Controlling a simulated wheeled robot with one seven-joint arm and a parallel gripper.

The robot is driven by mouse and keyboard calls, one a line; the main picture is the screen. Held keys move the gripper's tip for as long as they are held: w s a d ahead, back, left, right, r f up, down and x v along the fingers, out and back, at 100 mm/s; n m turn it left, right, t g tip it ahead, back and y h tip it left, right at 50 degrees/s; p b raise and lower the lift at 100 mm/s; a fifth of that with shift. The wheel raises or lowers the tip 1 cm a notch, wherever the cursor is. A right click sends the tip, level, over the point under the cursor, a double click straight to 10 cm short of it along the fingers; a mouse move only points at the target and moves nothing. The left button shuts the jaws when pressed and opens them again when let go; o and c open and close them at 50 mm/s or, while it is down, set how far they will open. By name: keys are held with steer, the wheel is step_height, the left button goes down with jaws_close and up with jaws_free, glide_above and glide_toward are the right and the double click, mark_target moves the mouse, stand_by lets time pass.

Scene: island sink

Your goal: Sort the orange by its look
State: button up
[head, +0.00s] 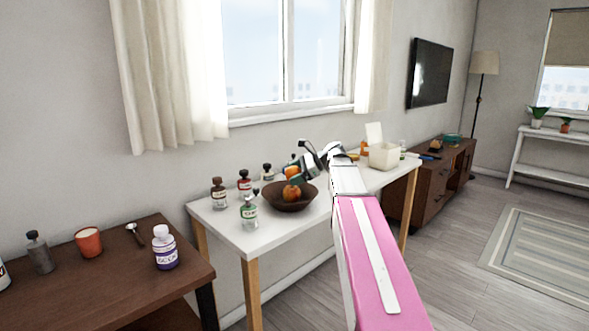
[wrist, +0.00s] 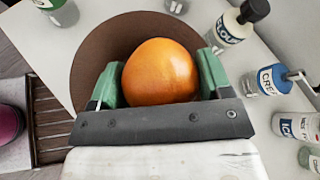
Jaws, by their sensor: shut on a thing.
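An orange (wrist: 160,72) with smooth, evenly coloured skin sits between the green fingers of my gripper (wrist: 160,82) in the wrist view. My gripper (head: 292,172) is shut on it, over the dark brown bowl (head: 308,198) on the white table. In the wrist view the brown bowl (wrist: 95,60) lies behind the orange. A second, darker orange-coloured fruit (head: 291,193) shows in the bowl in the head view; the held orange hides that part of the bowl in the wrist view. A cream box (head: 383,157) with its lid raised stands at the table's far right.
The white table's front left corner is clear.

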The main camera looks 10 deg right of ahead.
steer(key=shift+f, duration=0.2)
steer(key=o, duration=1.1)
steer(key=v, duration=1)
steer(key=shift+d+r, duration=0.2)
steer(key=shift+d, duration=0.15)
steer(key=shift+s, duration=0.15)
